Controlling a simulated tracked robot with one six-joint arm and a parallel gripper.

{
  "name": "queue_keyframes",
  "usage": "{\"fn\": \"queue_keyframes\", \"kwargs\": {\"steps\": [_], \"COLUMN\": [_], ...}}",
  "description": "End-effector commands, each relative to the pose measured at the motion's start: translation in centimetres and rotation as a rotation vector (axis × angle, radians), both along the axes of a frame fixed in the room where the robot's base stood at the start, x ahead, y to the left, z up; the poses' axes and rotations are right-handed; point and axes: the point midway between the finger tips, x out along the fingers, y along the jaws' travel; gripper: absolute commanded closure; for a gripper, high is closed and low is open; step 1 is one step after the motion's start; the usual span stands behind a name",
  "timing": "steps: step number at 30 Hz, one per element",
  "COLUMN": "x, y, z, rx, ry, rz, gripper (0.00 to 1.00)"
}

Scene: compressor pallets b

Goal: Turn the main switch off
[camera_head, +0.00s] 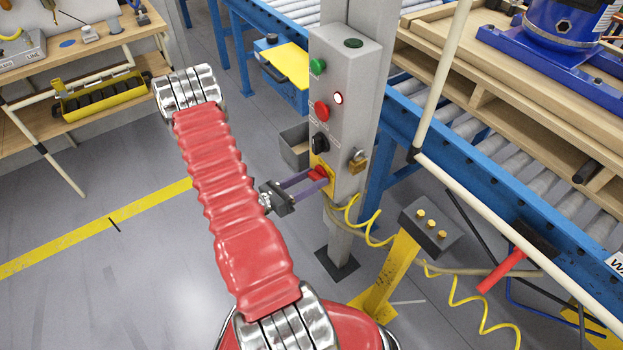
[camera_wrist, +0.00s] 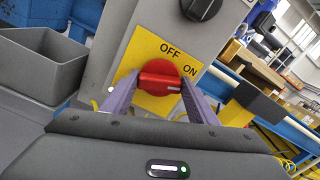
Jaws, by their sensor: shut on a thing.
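The main switch is a red rotary knob (camera_wrist: 160,75) on a yellow plate (camera_wrist: 142,50) marked OFF and ON. Its handle lies roughly crosswise, with a white mark at the right end on the ON side. It also shows low on the grey control post in the head view (camera_head: 318,172). My gripper (camera_wrist: 158,88) has one purple finger on each side of the knob and is shut on it. The head view shows the gripper (camera_head: 316,180) reaching the plate from the left. The exact finger contact is partly hidden.
Above the switch are a black selector (camera_head: 319,143), a red button (camera_head: 322,110) and a green button (camera_head: 317,66). A brass padlock (camera_head: 357,162) hangs on the post's right side. A grey bin (camera_wrist: 38,70) stands left. Yellow coiled hose (camera_head: 366,228) hangs below.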

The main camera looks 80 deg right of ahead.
Motion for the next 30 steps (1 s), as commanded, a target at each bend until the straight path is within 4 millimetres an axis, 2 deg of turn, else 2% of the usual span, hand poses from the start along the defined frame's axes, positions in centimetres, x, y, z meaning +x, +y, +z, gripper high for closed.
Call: {"fn": "queue_keyframes", "kwargs": {"steps": [11,30], "x": [0.24,0.38], "y": [0.08,-0.01], "z": [-0.10,-0.35], "rx": [0.119,0.507], "ry": [0.134,0.574], "rz": [0.005,0.006], "gripper": [0.69,0.69]}}
